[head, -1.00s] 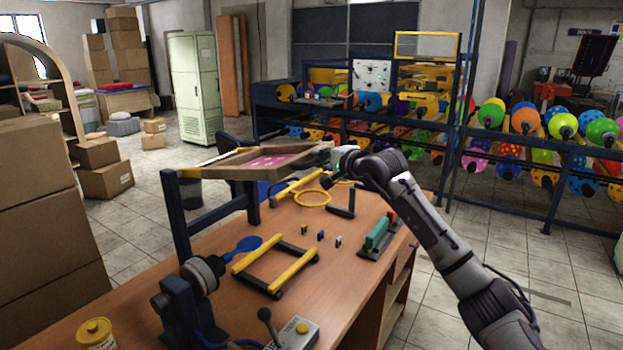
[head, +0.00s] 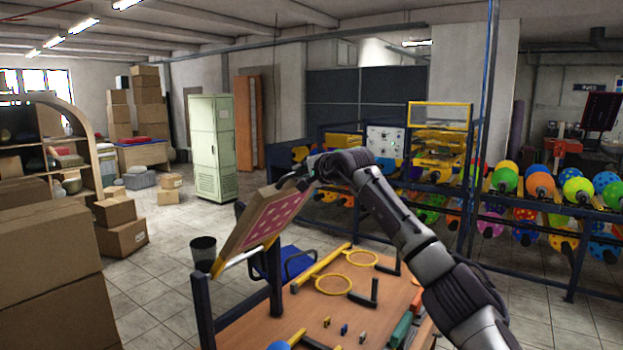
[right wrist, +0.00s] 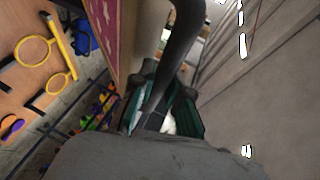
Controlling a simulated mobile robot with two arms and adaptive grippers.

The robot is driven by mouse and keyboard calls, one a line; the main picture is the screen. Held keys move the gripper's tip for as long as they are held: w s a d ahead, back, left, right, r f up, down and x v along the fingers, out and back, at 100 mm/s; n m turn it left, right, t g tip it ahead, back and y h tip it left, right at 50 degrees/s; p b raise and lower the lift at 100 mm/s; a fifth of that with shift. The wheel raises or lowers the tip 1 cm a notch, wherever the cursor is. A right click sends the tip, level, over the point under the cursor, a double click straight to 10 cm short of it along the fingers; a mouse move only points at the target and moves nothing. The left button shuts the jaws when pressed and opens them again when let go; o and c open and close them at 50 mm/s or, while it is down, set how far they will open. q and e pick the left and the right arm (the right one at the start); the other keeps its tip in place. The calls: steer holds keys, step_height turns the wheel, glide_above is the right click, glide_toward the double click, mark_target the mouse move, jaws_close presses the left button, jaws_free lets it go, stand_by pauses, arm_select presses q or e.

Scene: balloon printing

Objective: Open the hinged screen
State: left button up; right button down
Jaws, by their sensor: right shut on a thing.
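The hinged screen (head: 262,228) is a wooden frame with a pink patterned panel. In the head view it stands tilted steeply up above the dark blue stand posts at the table's left side. In the right wrist view the screen (right wrist: 105,40) runs along the left of the gripper (right wrist: 158,112), and a dark curved bar crosses in front of the fingers. The exact contact is partly hidden. My left gripper is not in view.
The wooden table (head: 375,300) below holds yellow rings (head: 333,284), yellow bars and small blocks. A blue chair (head: 288,262) and a black bin (head: 203,252) stand behind it. Balloon racks (head: 540,205) fill the right side. Cardboard boxes (head: 50,265) stand at the left.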

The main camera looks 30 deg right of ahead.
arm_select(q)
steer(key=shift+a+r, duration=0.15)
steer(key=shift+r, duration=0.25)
arm_select(e)
steer(key=shift+w+a+r+g, duration=0.3)
steer(key=shift+w+r, duration=0.25)
steer(key=shift+w, duration=0.15)
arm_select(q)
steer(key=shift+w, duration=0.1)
arm_select(e)
steer(key=c, duration=1.2)
jaws_free()
steer(key=shift+o, duration=0.3)
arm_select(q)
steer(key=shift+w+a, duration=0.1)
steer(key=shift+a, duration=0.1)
arm_select(e)
steer(key=shift+s, duration=0.1)
steer(key=v, duration=1.2)
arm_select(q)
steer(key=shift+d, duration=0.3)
arm_select(e)
steer(key=shift+f, duration=0.1)
